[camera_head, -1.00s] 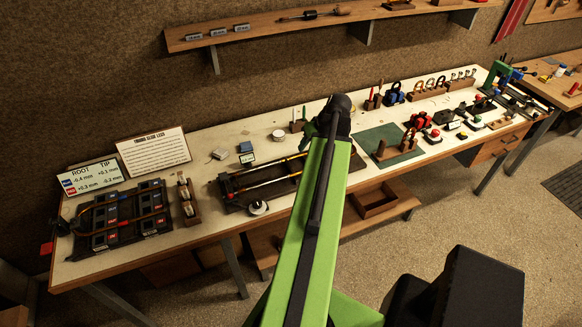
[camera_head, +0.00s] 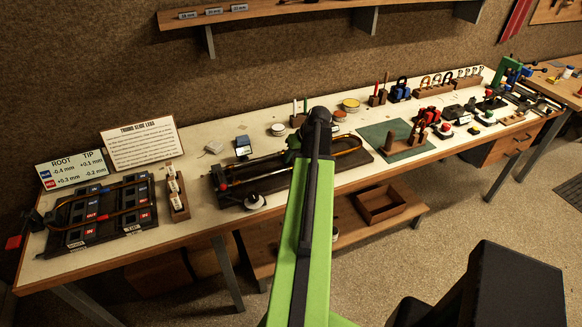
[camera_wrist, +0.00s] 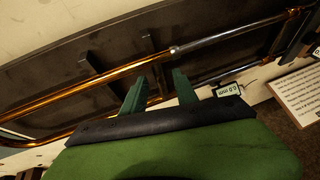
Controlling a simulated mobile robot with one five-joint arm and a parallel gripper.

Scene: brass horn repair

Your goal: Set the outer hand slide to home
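The outer hand slide, a long brass U-shaped tube, lies on a dark board (camera_head: 212,187) on the bench. Its curved brass end (camera_head: 350,144) shows to the right of my arm. In the wrist view, the brass slide (camera_wrist: 100,77) runs diagonally and meets a silvery inner tube (camera_wrist: 215,38). My gripper (camera_wrist: 159,77) is open, with its two green fingers pointing toward the slide and the nearer tube passing at the fingers. I cannot tell whether they touch it. In the head view my arm hides the slide's middle. A small readout (camera_wrist: 228,90) shows 0.0 mm.
A second dark board (camera_head: 100,213) with labelled slide parts is at the left, beside a small wooden rack (camera_head: 178,196). Two printed cards stand behind. A green mat (camera_head: 384,132) with a wooden block lies at the right. Several small tubs stand behind the slide board.

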